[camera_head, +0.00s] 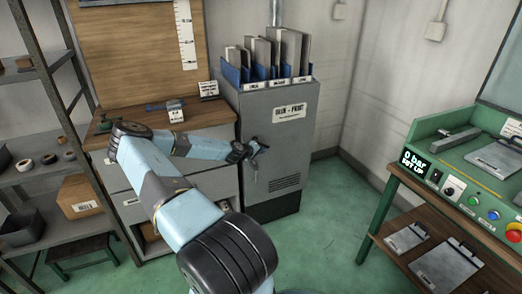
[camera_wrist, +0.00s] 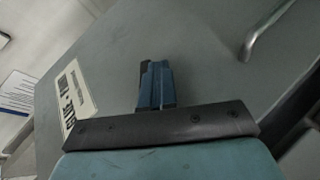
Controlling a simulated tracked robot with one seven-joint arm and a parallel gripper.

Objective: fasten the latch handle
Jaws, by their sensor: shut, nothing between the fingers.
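A bent metal handle (camera_wrist: 268,28) stands out from the face of the grey cabinet (camera_wrist: 205,45) at the upper right of the wrist view. It looks like the latch handle; whether it is fastened I cannot tell. My gripper (camera_wrist: 155,78) is shut and empty, its blue fingers in front of the cabinet face. The handle is to the right of the fingers, apart from them in that picture. In the head view my gripper (camera_head: 250,150) is at the front of the cabinet (camera_head: 262,190), below its label.
Folders (camera_head: 265,55) stand on top of the cabinet. A workbench (camera_head: 205,114) with drawers is to its left, and a shelf rack (camera_head: 50,165) is at far left. A green control console (camera_head: 440,160) is at right. Green floor between cabinet and console is clear.

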